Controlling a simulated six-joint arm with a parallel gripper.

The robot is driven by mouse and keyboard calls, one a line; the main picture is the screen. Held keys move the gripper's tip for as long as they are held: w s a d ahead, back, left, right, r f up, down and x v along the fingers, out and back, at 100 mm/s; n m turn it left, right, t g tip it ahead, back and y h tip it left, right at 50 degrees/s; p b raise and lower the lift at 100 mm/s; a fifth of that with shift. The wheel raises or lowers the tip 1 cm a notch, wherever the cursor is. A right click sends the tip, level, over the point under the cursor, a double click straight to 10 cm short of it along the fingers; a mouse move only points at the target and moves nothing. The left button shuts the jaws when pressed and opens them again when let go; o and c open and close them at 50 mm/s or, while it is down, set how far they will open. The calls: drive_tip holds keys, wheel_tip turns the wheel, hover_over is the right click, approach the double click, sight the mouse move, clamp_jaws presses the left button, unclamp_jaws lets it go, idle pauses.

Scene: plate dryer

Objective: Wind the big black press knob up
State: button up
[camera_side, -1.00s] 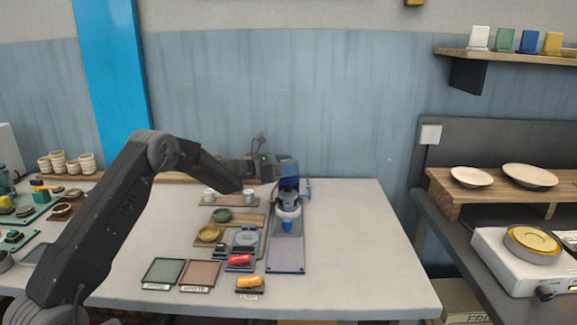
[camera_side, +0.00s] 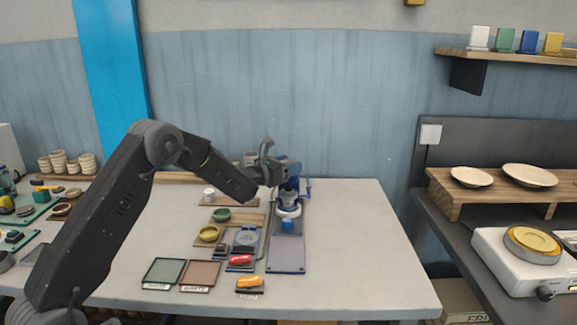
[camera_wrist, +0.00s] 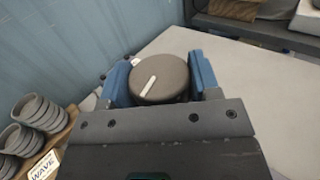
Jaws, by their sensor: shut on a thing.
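The big black press knob (camera_wrist: 160,78) is a round, dark disc with a white pointer line, seen from above in the wrist view. My gripper (camera_wrist: 161,76) has one blue finger on each side of the knob and is shut on it. In the side view my gripper (camera_side: 290,172) points down at the top of the blue press, and the knob is hidden there. The press (camera_side: 290,208) stands on a long blue-grey base plate (camera_side: 287,256), with a white ring and a blue part below its head.
Stacked cups (camera_wrist: 36,113) stand on a wooden board in the wrist view. The table right of the press is clear.

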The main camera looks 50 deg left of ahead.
drive_tip(key=o, duration=0.9)
drive_tip(key=s, duration=0.9)
drive_tip(key=s+a, duration=0.1)
drive_tip(key=s, duration=0.3)
drive_tip(key=shift+s, duration=0.4)
